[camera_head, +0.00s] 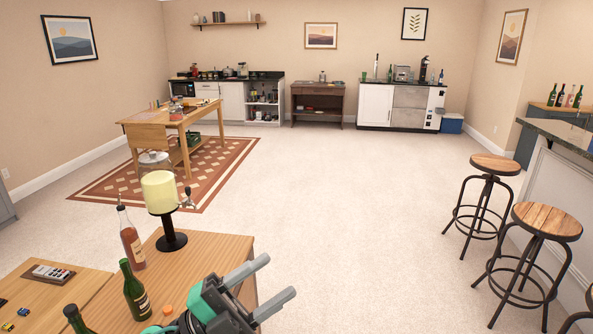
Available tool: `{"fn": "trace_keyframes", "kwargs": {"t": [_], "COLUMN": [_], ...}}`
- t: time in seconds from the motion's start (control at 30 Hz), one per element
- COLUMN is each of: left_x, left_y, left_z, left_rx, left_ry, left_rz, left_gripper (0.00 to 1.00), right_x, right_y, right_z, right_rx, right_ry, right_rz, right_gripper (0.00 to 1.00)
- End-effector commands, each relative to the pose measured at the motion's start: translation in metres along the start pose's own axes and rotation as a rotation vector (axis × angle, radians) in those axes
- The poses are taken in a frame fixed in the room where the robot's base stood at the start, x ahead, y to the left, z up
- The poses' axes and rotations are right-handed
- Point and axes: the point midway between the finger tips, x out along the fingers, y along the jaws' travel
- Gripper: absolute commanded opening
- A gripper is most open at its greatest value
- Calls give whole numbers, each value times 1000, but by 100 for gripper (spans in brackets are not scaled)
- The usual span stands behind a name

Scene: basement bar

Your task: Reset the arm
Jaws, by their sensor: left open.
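My left gripper (272,280) is in the lower middle of the head view, above the right end of the near wooden table (212,248). Its two grey fingers are spread apart and point up and to the right. Nothing shows between them. Part of my left arm, grey and teal, shows at the bottom edge. My right arm and gripper do not show in this view.
Bar stools (547,222) stand by the counter on the right. The carpet (345,210) between is clear.

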Motion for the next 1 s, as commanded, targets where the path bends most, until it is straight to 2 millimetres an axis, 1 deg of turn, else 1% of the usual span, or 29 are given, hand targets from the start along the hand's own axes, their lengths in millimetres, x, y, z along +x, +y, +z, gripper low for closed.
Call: {"fn": "trace_keyframes", "kwargs": {"t": [0.03,0.13,0.17,0.2,0.27,0.3,0.37,0.4,0.43,0.53,0.57,0.6,0.67,0.7,0.77,0.8,0.9,1.0], "left_x": [-7,-28,-36,-48,-68,-83,-107,-125,-138,-184,-198,-217,-244,-262,-286,-300,-328,-348], "left_y": [-7,-18,-19,-20,-17,-14,-5,3,10,39,49,63,86,102,124,138,166,188], "left_z": [10,34,42,52,67,77,89,96,100,108,108,107,101,94,81,71,45,19], "left_rx": [-46,-130,-156,-192,-246,-285,-343,-383,-414,-522,-554,-601,-672,-721,-792,-836,-935,-1021], "left_ry": [-83,-265,-323,-402,-526,-612,-741,-830,-897,-1123,-1191,-1280,-1413,-1500,-1619,-1690,-1836,-1948], "left_rz": [-79,-219,-255,-298,-355,-387,-424,-443,-453,-465,-461,-453,-428,-405,-362,-330,-247,-162], "left_gripper": [54,54,54,54,54,54,54,54,54,54,54,54,54,54,54,54,54,54], "right_x": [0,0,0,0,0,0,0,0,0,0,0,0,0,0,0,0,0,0], "right_y": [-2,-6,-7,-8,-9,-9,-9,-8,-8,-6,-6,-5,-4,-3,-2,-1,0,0], "right_z": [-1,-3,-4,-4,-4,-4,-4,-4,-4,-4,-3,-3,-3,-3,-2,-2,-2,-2], "right_rx": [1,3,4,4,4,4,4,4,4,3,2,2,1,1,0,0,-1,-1], "right_ry": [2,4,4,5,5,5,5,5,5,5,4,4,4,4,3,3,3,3], "right_rz": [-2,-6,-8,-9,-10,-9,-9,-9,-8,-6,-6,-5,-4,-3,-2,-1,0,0], "right_gripper": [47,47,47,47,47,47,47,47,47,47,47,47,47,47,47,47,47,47]}}
